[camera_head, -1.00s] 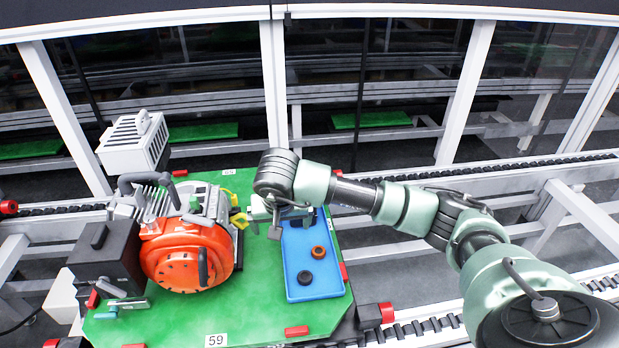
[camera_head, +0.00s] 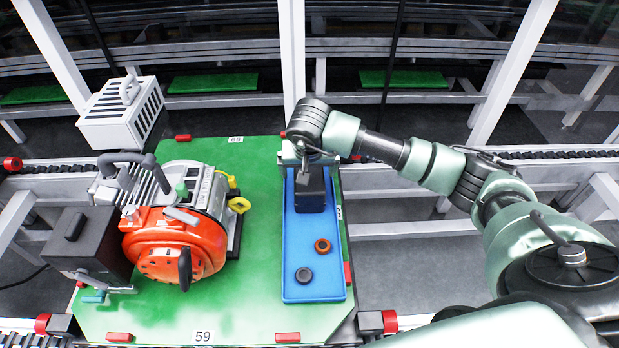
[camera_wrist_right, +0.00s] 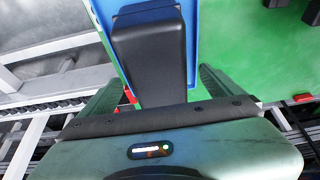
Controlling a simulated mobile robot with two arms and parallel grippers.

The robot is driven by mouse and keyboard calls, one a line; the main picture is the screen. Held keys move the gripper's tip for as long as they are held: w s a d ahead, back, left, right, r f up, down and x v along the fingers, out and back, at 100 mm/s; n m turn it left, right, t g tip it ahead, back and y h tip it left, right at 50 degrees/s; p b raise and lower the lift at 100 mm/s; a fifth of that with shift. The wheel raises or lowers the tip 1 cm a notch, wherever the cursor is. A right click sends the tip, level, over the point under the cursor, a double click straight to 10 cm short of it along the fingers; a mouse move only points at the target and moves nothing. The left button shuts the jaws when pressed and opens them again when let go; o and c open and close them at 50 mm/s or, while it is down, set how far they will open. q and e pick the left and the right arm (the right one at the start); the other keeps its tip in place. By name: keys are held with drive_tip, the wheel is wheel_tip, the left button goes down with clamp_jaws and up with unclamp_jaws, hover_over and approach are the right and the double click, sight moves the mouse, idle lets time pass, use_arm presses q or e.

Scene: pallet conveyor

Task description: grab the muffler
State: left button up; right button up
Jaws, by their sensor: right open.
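A black block, apparently the muffler (camera_head: 310,192), sits in the far part of the blue tray (camera_head: 313,287) on the green pallet. My right gripper (camera_head: 306,158) is over the tray's far end, right at the block. In the right wrist view, the block (camera_wrist_right: 150,58) lies between the two spread fingers of my right gripper (camera_wrist_right: 158,88). The fingers are open, with a gap visible on the right side of the block. Whether the left finger touches it is unclear. My left gripper is not in view.
Two small rings, one orange-brown (camera_head: 322,245) and one black (camera_head: 304,275), lie in the tray's near part. An orange engine (camera_head: 175,245) stands left on the pallet (camera_head: 240,310). A second black box (camera_head: 80,245) stands beside it. The pallet between engine and tray is clear.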

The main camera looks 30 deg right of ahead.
drive_tip(key=p+x, duration=0.1)
drive_tip(key=x, duration=0.3)
drive_tip(key=shift+w+d+f, duration=0.1)
drive_tip(key=shift+d+f, duration=0.1)
drive_tip(key=shift+f+b, duration=0.25)
drive_tip(key=shift+b, duration=0.05)
idle(0.4)
drive_tip(key=c, duration=1.9)
drive_tip(key=shift+w+r, duration=0.1)
clamp_jaws()
